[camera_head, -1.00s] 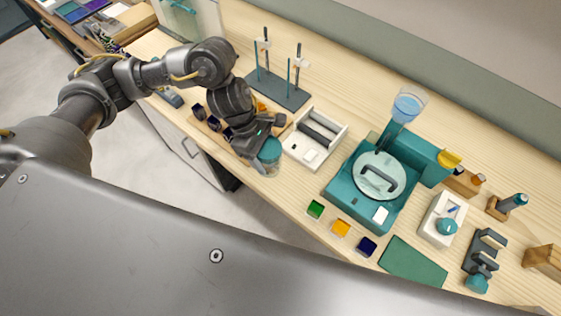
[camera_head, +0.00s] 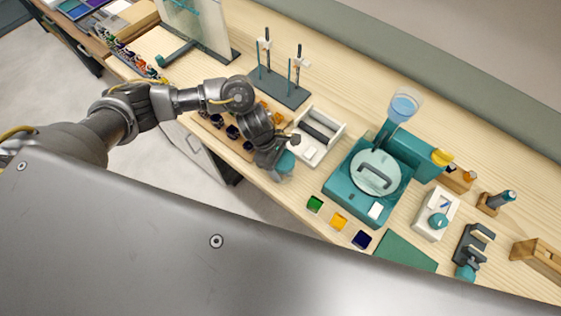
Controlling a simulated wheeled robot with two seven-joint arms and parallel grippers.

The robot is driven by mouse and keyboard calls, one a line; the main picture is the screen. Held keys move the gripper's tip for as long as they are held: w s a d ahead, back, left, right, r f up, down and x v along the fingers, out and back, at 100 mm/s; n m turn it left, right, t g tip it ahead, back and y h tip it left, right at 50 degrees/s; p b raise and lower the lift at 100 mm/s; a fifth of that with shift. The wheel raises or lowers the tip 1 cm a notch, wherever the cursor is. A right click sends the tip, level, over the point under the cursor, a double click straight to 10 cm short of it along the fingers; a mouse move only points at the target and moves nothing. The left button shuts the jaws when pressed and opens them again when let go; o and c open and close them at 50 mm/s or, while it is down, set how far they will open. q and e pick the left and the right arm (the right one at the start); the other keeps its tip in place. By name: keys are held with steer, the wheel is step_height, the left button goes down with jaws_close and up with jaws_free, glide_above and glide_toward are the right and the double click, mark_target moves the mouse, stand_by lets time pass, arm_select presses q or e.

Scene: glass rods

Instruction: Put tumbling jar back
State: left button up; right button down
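The tumbling jar (camera_head: 284,164), clear with a teal lid, is at the front edge of the bench, in front of the white roller tumbler. My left gripper (camera_head: 274,153) is at the jar and appears shut on it; the gripper partly hides the jar and its fingertips are hard to make out. The white tumbler (camera_head: 338,136) with dark rollers stands just behind and to the right of the jar. Its rollers (camera_head: 319,132) are empty. Whether the jar touches the bench cannot be told. My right gripper is not in view.
A teal grinding machine (camera_head: 345,187) with a round plate stands right of the tumbler. A dark stand (camera_head: 282,93) with rods is behind. Green (camera_head: 315,203), yellow and dark blue trays lie at the front. A wooden rack with dark pieces is partly behind my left arm.

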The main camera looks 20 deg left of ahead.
arm_select(q)
steer(key=o, duration=1.2)
steer(key=shift+b+v, duration=1.55)
steer(key=shift+v, duration=4.45)
